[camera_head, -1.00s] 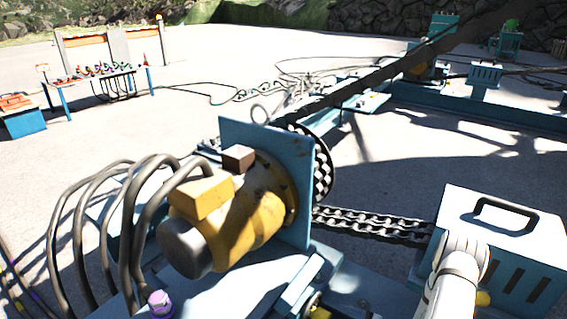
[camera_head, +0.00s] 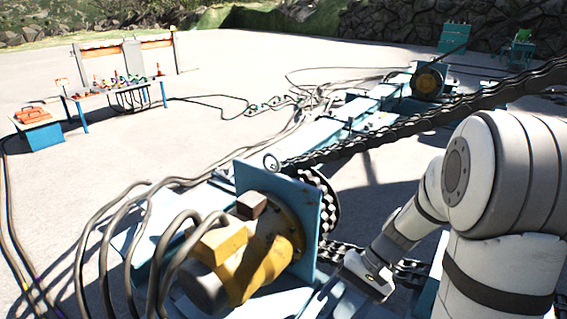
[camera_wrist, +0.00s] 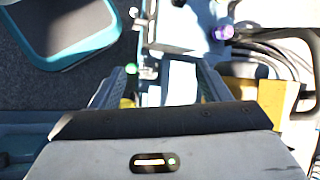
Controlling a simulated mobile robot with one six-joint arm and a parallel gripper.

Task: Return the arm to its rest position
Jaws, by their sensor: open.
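My white arm (camera_head: 495,200) fills the right side of the head view, bent so that its forearm slopes down and left. My gripper (camera_wrist: 165,72) shows in the wrist view with its two fingers apart and nothing between them. It hangs over pale blue machine framework (camera_wrist: 178,85). In the head view the fingers are low, beside the reel drive's blue plate (camera_head: 308,225), and hard to make out. The yellow motor (camera_head: 255,255) stands left of my wrist. A purple knob (camera_wrist: 222,33) lies beyond the right finger in the wrist view.
Thick grey cables (camera_head: 120,225) loop left of the motor. A chain (camera_head: 430,115) crosses above the yard behind my arm. A teal-rimmed dark panel (camera_wrist: 65,25) is at upper left in the wrist view.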

